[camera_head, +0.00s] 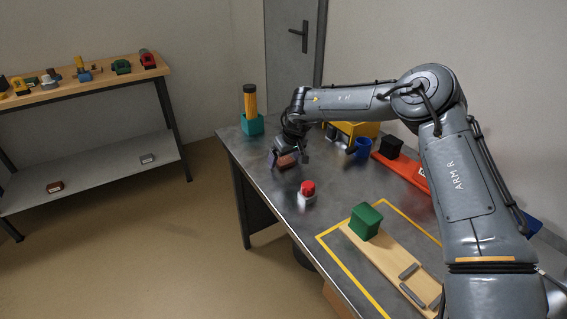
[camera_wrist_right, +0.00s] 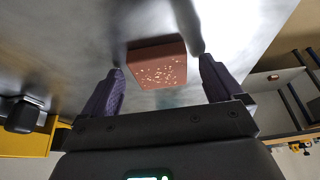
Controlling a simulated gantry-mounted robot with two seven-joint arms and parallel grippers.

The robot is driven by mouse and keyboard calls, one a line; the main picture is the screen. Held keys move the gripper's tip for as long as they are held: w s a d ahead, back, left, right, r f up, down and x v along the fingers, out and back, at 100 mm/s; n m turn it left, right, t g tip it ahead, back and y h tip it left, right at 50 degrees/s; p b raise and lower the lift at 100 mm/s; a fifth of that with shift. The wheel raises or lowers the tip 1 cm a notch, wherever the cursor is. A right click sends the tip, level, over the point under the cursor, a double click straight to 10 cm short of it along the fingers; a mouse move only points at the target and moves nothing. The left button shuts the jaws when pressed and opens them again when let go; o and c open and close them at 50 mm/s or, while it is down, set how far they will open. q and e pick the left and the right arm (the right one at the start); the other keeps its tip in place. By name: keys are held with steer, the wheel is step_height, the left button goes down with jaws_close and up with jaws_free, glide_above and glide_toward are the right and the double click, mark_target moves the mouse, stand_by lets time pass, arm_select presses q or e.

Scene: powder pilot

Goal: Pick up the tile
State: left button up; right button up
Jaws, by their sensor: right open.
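The tile (camera_wrist_right: 158,65) is a reddish-brown block with a speckled face, lying on the grey metal table. In the head view the tile (camera_head: 287,162) is partly covered by my right gripper (camera_head: 289,158), which is above and around it. In the right wrist view my right gripper (camera_wrist_right: 160,88) is open, its two dark fingers apart, with the tile between and just beyond the fingertips. I cannot tell whether a finger touches the tile. My left gripper is in neither view.
A red button on a white base (camera_head: 307,192) stands close in front of the tile. A teal-based yellow cylinder (camera_head: 250,105), a blue cup (camera_head: 362,147) and a yellow bin (camera_head: 352,130) stand further back. A green cube (camera_head: 366,221) sits on a wooden board (camera_head: 392,262).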

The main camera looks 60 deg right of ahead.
mark_target(285, 161)
steer(key=c, duration=1.2)
steer(key=shift+r, duration=0.1)
steer(key=shift+r, duration=0.4)
step_height(285, 161, up, 3)
steer(key=shift+r+p, duration=0.1)
steer(key=shift+p, duration=0.95)
steer(key=s+d+r+p, duration=0.1)
steer(key=s+r, duration=0.1)
steer(key=s, duration=0.1)
steer(key=s+d+r+p, duration=0.1)
steer(key=s+r+p, duration=0.1)
steer(key=s, duration=0.2)
steer(key=s+d+r+p, duration=0.1)
steer(key=s+r, duration=0.1)
steer(key=s, duration=0.2)
steer(key=shift+s+r, duration=0.15)
steer(key=shift+r, duration=0.25)
